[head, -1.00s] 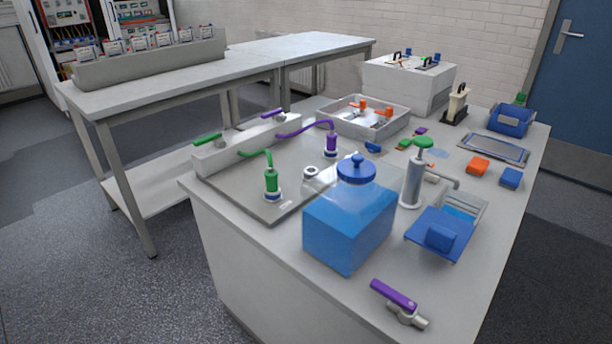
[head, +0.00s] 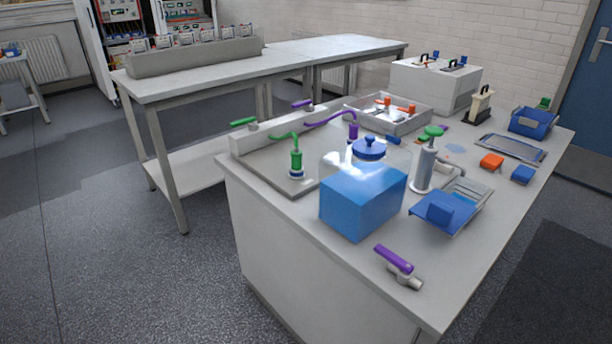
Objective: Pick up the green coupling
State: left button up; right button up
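The green coupling (head: 296,160) stands upright on the grey tray (head: 262,172) at the left end of the near bench. A curved green hose (head: 284,136) joins its top and runs left toward a white block (head: 275,130) with a green lever (head: 243,122). A purple coupling (head: 353,131) with a purple hose (head: 328,119) stands farther back on the same tray. Neither of my grippers is in view, and nothing touches the green coupling except its hose and the tray.
A clear-topped tank of blue liquid (head: 362,203) stands right of the green coupling. A purple-handled valve (head: 394,259) lies near the front edge of the bench (head: 345,262). A second bench (head: 215,75) stands behind left. The floor (head: 110,260) at left is clear.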

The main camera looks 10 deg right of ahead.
aim_at(296, 154)
jog(key=u, duration=0.45)
jog(key=i, duration=0.85)
jog(key=z, duration=0.2)
